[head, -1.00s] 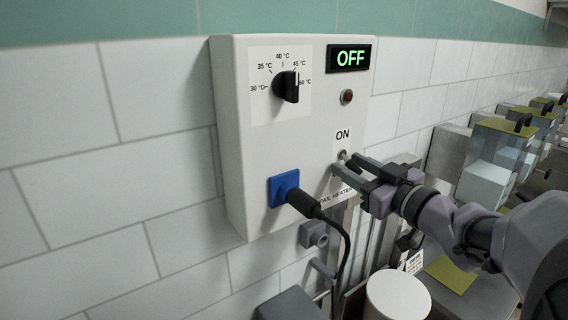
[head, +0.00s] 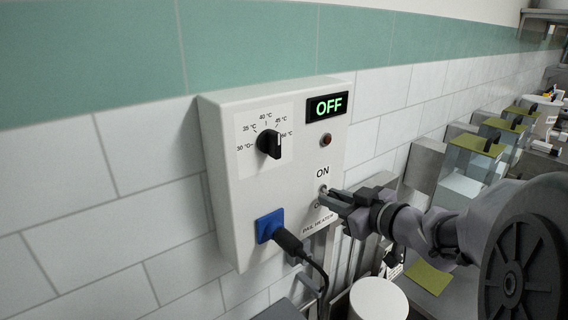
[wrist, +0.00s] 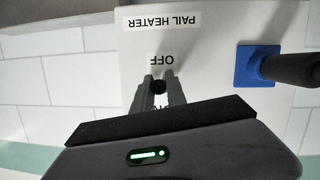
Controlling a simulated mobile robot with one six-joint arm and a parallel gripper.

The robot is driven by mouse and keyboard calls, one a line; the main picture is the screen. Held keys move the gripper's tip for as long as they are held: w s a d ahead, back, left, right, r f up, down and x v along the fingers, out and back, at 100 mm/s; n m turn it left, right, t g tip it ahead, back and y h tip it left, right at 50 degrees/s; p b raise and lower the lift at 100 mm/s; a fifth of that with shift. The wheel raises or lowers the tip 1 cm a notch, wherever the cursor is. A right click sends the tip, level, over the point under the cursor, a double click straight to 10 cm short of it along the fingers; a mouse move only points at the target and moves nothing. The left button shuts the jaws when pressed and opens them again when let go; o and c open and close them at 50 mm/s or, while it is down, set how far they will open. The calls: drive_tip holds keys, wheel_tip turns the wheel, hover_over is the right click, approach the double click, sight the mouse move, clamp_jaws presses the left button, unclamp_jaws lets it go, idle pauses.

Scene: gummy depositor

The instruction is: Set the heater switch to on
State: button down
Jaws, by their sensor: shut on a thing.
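The heater box (head: 222,170) is a white wall unit labelled PAIL HEATER. Its display (head: 328,106) reads OFF in green. The heater switch (head: 323,189) is a small toggle below the ON label, mostly hidden by my fingers in the head view. In the wrist view the dark switch tip (wrist: 159,87) sits between the two fingertips, beside the upside-down OFF label. My gripper (head: 329,197) reaches in from the right and is shut on the switch; it also shows in the wrist view (wrist: 160,84).
A black temperature dial (head: 269,144) sits at the box's upper left, near the highest mark. A red lamp (head: 326,140) is under the display. A black plug (head: 287,239) with a cable fills the blue socket (head: 268,224) left of my gripper. A white pail (head: 378,298) stands below.

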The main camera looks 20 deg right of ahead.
wheel_tip(320, 180, up, 2)
drive_tip(key=g+p, duration=0.2)
drive_tip(key=p, duration=0.5)
drive_tip(key=shift+r+h+p, duration=0.2)
drive_tip(key=shift+h+p, duration=0.1)
drive_tip(key=shift+f+g+h+p, duration=0.15)
drive_tip(key=shift+g+h+p, duration=0.25)
drive_tip(key=shift+g+p, duration=0.7)
drive_tip(key=shift+w+g+h, duration=0.1)
drive_tip(key=shift+g+h, duration=0.2)
drive_tip(key=shift+g, duration=0.7)
drive_tip(key=c, duration=1.3)
unclamp_jaws()
drive_tip(key=shift+c, duration=0.2)
